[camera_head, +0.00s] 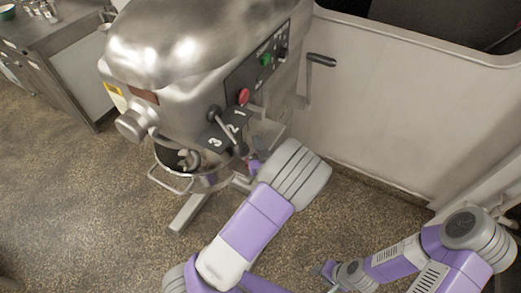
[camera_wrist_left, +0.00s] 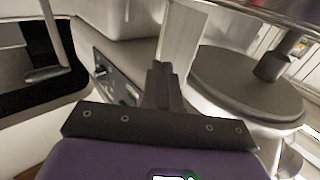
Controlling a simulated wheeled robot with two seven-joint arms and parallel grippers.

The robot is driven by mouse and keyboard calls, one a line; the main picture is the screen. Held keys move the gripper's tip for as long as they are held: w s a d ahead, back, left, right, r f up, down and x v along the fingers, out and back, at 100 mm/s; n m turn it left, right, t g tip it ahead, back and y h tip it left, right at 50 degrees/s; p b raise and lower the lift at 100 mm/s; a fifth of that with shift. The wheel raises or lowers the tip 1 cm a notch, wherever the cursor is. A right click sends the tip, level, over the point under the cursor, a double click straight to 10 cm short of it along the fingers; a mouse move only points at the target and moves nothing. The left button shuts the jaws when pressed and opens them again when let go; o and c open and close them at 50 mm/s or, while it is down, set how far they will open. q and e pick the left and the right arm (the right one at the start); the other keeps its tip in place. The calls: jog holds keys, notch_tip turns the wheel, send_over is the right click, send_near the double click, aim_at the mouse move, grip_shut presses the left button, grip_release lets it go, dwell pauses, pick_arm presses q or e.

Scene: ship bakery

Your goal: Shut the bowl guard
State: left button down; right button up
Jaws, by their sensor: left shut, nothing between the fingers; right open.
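The steel mixer (camera_head: 180,50) stands at the upper middle of the head view, with its bowl (camera_head: 212,181) low under the head. A metal loop (camera_head: 170,183) sticks out at the bowl's front left; I cannot tell whether it belongs to the guard or the bowl. A dark opening shows above the bowl rim. My left gripper (camera_head: 254,166) is at the mixer's right side, beside the bowl, partly hidden by my arm. In the left wrist view its fingers (camera_wrist_left: 163,82) are shut and empty. My right gripper (camera_head: 327,270) is open, low at the right, away from the mixer.
A gear lever (camera_head: 225,125) and red button (camera_head: 244,96) are on the mixer's side, above my left gripper. A pale wall panel with a handle (camera_head: 321,60) stands to the right. A steel counter (camera_head: 50,40) is far left. The floor (camera_head: 90,200) at front left is clear.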

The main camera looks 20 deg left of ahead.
pick_arm(q)
jog(key=x, duration=0.8)
jog(key=shift+w, duration=0.2)
